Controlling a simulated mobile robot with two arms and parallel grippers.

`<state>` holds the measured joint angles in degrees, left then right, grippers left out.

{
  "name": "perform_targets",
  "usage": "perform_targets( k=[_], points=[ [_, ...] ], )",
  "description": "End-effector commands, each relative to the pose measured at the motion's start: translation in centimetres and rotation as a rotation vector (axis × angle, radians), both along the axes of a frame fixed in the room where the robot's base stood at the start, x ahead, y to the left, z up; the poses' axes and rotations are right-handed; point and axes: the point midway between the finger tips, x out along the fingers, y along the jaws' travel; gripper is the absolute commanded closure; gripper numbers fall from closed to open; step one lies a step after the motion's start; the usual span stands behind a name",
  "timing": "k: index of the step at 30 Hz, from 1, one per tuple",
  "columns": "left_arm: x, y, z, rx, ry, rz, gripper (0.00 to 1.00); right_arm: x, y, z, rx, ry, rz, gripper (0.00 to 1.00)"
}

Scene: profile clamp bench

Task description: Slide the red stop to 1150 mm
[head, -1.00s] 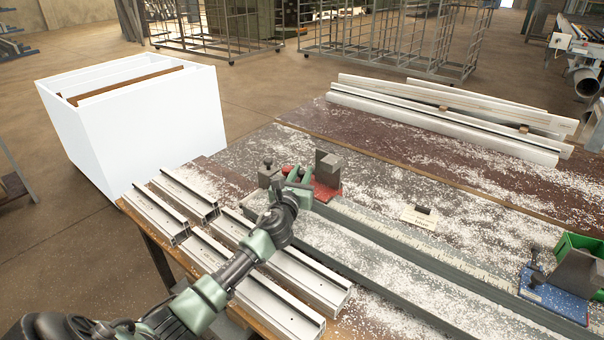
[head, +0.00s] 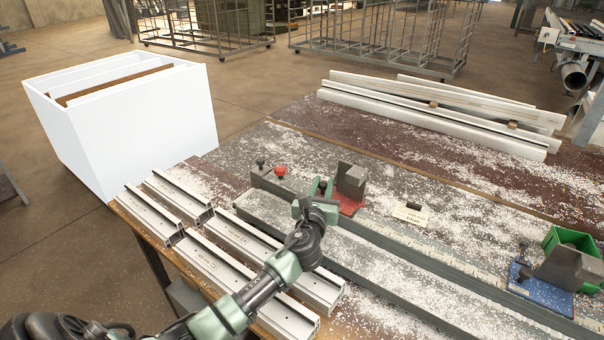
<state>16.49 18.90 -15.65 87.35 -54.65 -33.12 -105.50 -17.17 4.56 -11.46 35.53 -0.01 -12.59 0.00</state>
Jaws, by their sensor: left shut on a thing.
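The red stop (head: 352,204) is a red plate with an upright dark grey block on it. It sits on the long grey rail (head: 420,253) with a pale scale strip, toward the rail's far left end. My left gripper (head: 322,188) is at the stop's left side, shut around its dark knob. The gripper and wrist hide part of the plate and the nearby scale. I cannot read the scale's numbers. My right gripper is out of view.
A blue stop (head: 540,292) with a grey block is at the rail's right, beside a green bin (head: 572,241). A small card (head: 411,214) stands behind the rail. A red knob (head: 280,171) is at the left end. White profiles (head: 215,262) lie at the front left.

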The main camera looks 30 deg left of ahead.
Motion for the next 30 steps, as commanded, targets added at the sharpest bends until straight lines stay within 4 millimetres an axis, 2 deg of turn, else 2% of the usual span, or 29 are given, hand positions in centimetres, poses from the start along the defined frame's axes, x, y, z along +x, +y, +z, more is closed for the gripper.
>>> perform_targets(
  k=[1,6,13,18,21,30],
  points=[
    [-0.2,-2.2,0.0,-0.006,0.003,-0.01,1.0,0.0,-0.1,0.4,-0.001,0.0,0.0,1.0],
    [-0.6,-7.3,-0.1,-0.007,0.003,-0.011,1.0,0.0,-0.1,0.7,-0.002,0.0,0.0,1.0],
    [-1.0,-12.4,-0.2,-0.005,0.005,-0.009,1.0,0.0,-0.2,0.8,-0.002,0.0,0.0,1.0],
    [-1.1,-14.4,-0.2,-0.002,0.004,-0.007,1.0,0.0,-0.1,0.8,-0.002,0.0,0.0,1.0],
    [-1.2,-14.9,-0.2,-0.001,0.004,-0.005,1.0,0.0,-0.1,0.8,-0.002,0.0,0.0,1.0],
    [-1.2,-15.1,-0.3,0.0,0.004,-0.004,1.0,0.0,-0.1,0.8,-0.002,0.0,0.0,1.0]
  ],
)
